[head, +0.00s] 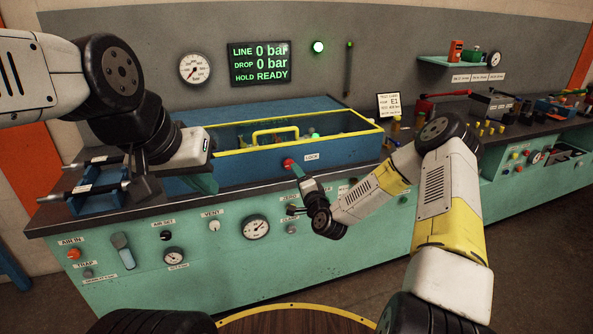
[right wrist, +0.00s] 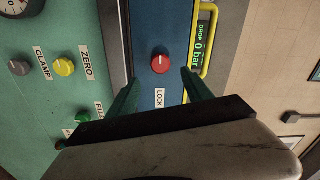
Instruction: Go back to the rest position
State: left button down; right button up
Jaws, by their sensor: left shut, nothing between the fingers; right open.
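My left gripper (head: 206,184) is in front of the blue test box's left part in the head view. Its teal fingers are together with nothing between them, and the hand partly hides the box. My right gripper (head: 297,173) is at the box's front, just by the red LOCK knob (head: 288,163). In the right wrist view its two teal fingers (right wrist: 159,80) are spread, and the red knob (right wrist: 160,63) shows beyond the gap between them. The fingers hold nothing. I cannot tell the exact distance to the knob.
The blue box (head: 250,169) has a yellow-rimmed window and yellow handle (head: 275,131). A blue stand (head: 98,200) is at the bench's left end. The display (head: 259,63) reads 0 bar, READY. Small fittings and tools crowd the bench's right side.

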jog(key=s+d+r+n+g+h, duration=0.1)
jog(key=s+d+r+n+g, duration=0.3)
jog(key=s+r, duration=0.4)
jog(key=s+d+r+n+g+h, duration=0.2)
jog(key=s+r+n+g, duration=0.25)
jog(key=r+n, duration=0.35)
jog(key=s+d+r, duration=0.1)
jog(key=s+r, duration=0.1)
jog(key=s, duration=0.7)
jog(key=s+d+r+g, duration=0.1)
jog(key=s+d+r, duration=0.1)
jog(key=s, duration=0.7)
jog(key=s+d+r+g, duration=0.1)
jog(key=s+r, duration=0.3)
jog(key=s, duration=0.5)
jog(key=shift+d+r, duration=0.2)
jog(key=shift+d, duration=0.5)
jog(key=shift+g, duration=0.25)
